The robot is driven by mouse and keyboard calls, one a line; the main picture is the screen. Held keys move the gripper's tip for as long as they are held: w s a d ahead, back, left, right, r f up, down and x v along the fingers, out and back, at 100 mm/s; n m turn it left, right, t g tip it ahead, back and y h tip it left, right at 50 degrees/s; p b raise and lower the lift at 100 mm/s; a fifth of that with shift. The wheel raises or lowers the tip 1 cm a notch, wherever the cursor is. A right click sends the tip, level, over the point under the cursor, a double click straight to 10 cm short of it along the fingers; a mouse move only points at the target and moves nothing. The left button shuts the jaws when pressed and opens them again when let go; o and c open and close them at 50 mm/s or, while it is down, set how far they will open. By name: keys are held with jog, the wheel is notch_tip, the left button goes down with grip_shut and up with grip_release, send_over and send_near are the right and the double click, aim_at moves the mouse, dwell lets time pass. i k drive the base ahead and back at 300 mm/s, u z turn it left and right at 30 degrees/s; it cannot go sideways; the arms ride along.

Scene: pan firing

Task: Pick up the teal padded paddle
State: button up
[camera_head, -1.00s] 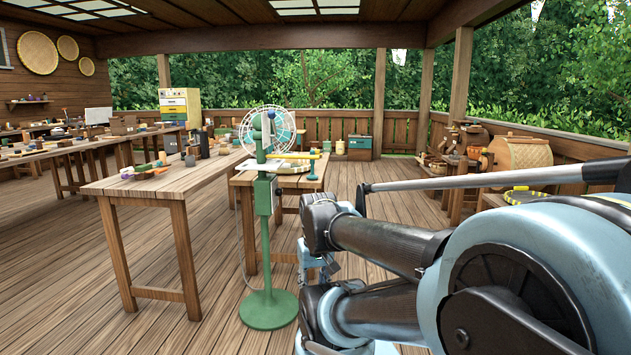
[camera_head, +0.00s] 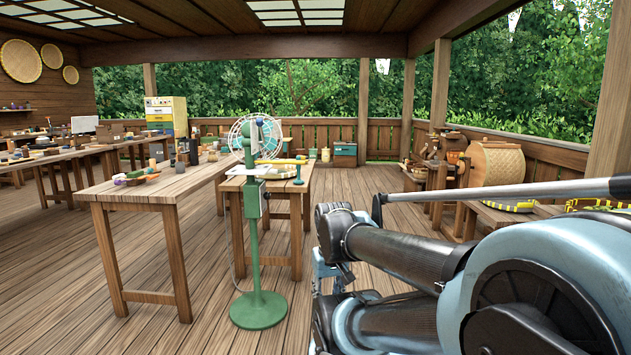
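I cannot make out a teal padded paddle for certain. A small blue-teal upright piece (camera_head: 299,171) stands at the right end of the middle table (camera_head: 285,184), beside a long yellow item (camera_head: 281,161); it is too small to tell what it is. My arm's dark and light-blue links fill the lower right of the head view. My gripper cannot be made out among them.
A wooden table (camera_head: 160,190) is at left. A low bench (camera_head: 506,216) is at right, partly behind my arm.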

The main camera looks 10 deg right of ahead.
aim_at(298, 181)
jog(key=z, duration=0.5)
jog(key=i, duration=0.95)
jog(key=z, duration=0.7)
jog(key=i, duration=1.15)
jog(key=u, duration=0.65)
jog(key=i, duration=1.35)
jog(key=u, duration=0.7)
